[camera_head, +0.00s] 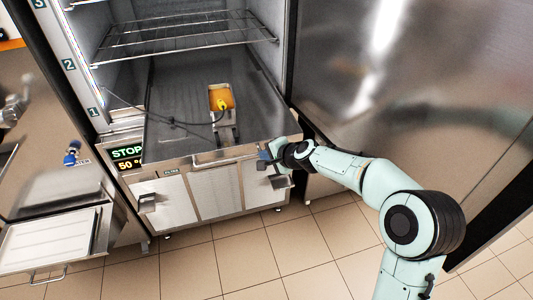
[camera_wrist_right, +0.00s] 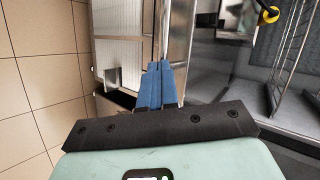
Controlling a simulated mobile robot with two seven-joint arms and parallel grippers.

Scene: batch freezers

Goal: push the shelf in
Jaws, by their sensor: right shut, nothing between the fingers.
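A wire shelf (camera_head: 190,40) spans the inside of the open freezer cabinet (camera_head: 130,122), above its metal floor. Wire rods of a shelf (camera_wrist_right: 290,62) also show at the right of the right wrist view. My right gripper (camera_head: 265,157) is at the right part of the cabinet's front lower edge, below and in front of the wire shelf and apart from it. Its blue fingers (camera_wrist_right: 160,68) are together, with nothing between them. In the wrist view they point along the metal front edge; whether they touch it I cannot tell. My left gripper is not in view.
An orange-filled container (camera_head: 221,96) with a yellow-headed probe and cable sits on the cabinet floor. The large metal door (camera_head: 390,75) stands open at right, close behind my right arm. A white tray (camera_head: 50,240) is at lower left. Tiled floor in front is clear.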

